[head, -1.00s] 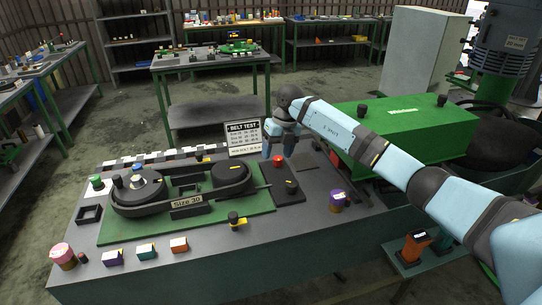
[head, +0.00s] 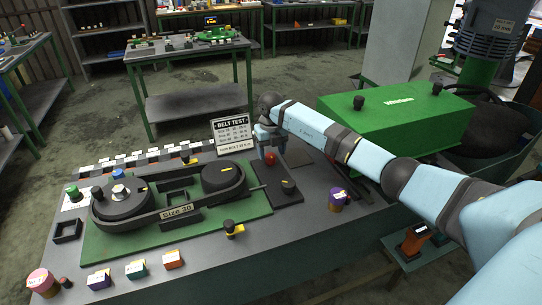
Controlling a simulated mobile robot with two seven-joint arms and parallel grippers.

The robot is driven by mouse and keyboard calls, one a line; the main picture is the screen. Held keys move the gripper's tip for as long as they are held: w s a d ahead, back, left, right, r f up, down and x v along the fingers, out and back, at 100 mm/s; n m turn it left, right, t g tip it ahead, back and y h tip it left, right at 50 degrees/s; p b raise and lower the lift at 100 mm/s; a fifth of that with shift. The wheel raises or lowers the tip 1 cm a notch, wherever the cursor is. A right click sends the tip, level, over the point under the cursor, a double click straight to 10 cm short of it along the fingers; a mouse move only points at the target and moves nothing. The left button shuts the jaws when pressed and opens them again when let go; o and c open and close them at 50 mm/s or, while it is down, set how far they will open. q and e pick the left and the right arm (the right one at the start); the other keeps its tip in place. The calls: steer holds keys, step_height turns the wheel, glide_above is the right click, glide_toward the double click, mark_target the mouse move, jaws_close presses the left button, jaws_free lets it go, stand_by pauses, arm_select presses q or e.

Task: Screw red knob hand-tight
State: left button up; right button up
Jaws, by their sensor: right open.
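The red knob (head: 270,158) sits at the back end of a dark plate (head: 282,193), beside the green base (head: 110,246) that holds the belt-and-pulley assembly (head: 180,192). My right gripper (head: 268,150) is over the red knob from behind, fingers pointing down and open. One finger lies close to the knob. I cannot tell whether the fingers touch it. My left gripper is not in the picture.
The belt test sign (head: 234,133) stands just left of my right gripper. A purple pot (head: 336,199) is to the right. A green cover (head: 396,118) is behind my right arm.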

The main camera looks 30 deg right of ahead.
steer(key=shift+f, duration=1.4)
steer(key=c, duration=0.9)
